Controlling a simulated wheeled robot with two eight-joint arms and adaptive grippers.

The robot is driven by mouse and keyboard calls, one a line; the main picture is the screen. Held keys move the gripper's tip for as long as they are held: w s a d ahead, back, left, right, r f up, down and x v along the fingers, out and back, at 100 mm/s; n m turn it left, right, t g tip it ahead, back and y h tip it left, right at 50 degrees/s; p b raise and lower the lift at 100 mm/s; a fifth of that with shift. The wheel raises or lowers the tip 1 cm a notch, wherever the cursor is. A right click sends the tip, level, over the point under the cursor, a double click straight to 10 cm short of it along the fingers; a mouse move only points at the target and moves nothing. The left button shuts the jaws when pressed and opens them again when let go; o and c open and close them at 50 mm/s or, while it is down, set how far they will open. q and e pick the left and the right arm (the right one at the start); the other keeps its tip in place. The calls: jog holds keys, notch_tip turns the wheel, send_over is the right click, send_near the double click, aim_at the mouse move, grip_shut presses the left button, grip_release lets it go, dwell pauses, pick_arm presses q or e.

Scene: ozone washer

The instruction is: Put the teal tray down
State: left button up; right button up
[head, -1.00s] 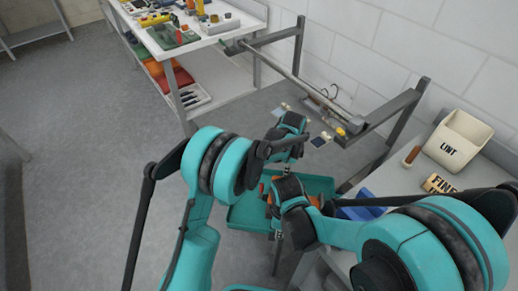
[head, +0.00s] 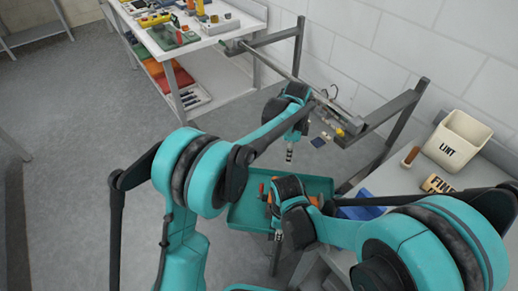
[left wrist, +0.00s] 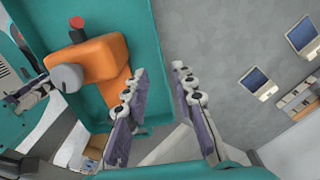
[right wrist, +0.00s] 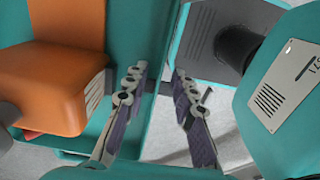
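The teal tray (head: 248,212) is low in the middle of the head view, in front of the bench. What bears it is hidden. An orange block-like thing with a grey round part and a red knob (left wrist: 98,62) lies in it. My left gripper (head: 290,153) is above the tray's far side, clear of it. In the left wrist view its fingers (left wrist: 159,70) are apart and empty, with the tray rim behind. My right gripper (head: 277,240) is at the tray's near side. In the right wrist view its fingers (right wrist: 158,70) are apart, with the rim between or behind them.
A metal rail frame (head: 395,108) stands by the wall. A white table (head: 185,42) with several items stands at the back. Floor at left is clear.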

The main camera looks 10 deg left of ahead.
jog(key=shift+r, duration=0.15)
pick_arm(q)
jog(key=shift+r, duration=0.55)
pick_arm(e)
notch_tip(320, 180, up, 12)
dwell(0.4)
